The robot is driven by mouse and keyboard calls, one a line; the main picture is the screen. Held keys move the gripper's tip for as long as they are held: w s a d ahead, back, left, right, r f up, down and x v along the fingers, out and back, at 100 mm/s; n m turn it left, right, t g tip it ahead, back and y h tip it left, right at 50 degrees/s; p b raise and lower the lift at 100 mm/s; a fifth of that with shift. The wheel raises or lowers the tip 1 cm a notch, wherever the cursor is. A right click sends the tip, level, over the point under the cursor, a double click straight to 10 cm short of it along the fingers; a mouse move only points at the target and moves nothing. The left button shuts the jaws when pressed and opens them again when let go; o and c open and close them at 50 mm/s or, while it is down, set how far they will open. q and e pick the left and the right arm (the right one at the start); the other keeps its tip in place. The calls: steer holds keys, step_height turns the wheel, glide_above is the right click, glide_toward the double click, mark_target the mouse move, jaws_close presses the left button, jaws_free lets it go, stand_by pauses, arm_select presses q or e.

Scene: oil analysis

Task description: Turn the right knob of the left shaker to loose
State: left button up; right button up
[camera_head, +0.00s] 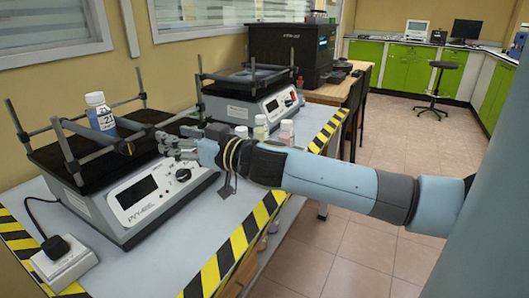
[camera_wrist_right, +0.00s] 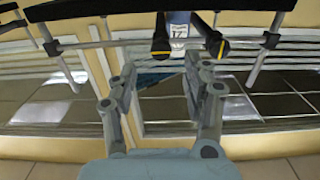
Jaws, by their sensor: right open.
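The left shaker (camera_head: 150,200) is a grey and white box with a dark display, a black platform on top and clamp bars. A bottle with a blue lower part (camera_head: 100,112) stands on the platform between the bars. My left gripper is not in view.
A second shaker (camera_head: 247,107) stands farther back on the same table. Several small bottles (camera_head: 261,128) stand in front of it, close to my right wrist. A power socket block (camera_head: 62,262) is at the front left. Yellow and black tape (camera_head: 237,245) marks the table edge.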

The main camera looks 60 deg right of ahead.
steer(key=s+d+f+m+g+h+b, duration=0.4)
steer(key=s+f+h, duration=0.25)
steer(key=s, duration=0.45)
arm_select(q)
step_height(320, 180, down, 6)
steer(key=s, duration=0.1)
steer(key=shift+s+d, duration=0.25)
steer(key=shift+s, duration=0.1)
arm_select(e)
steer(key=s+a+f+n+g, duration=0.1)
steer(key=s+a+f+g, duration=0.2)
steer(key=s+f+g, duration=0.3)
steer(key=shift+s+f+g+y, duration=0.45)
steer(key=shift+s+f, duration=1.25)
steer(key=shift+f, duration=1.05)
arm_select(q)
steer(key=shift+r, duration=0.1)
arm_select(e)
steer(key=shift+a, duration=0.15)
